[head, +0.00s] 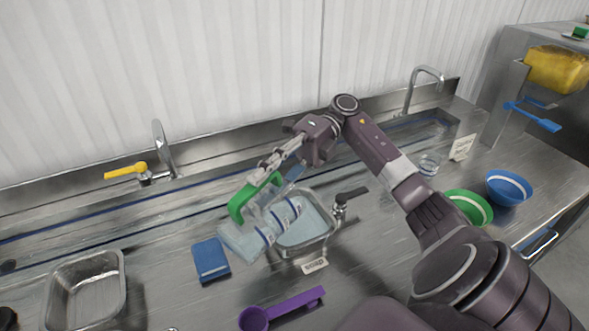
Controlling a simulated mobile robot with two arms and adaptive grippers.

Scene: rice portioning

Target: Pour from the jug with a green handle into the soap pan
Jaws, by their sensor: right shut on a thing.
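The clear jug (240,241) has a green handle (241,203) and blue bands. My right gripper (270,168) is shut on the green handle and holds the jug tilted, nearly on its side. The jug hangs above the counter and overlaps the left part of the soap pan (333,232) in the picture. The soap pan is a metal pan with pale blue liquid in it and a small label card (314,266) in front. I cannot tell whether liquid is leaving the jug. My left gripper is not in view.
A blue sponge (211,260) and a purple scoop (290,306) lie near the pan. An empty metal pan (118,262) stands at the left. Green (484,207) and blue (511,188) bowls and a clear cup (429,164) are at the right. Taps stand behind.

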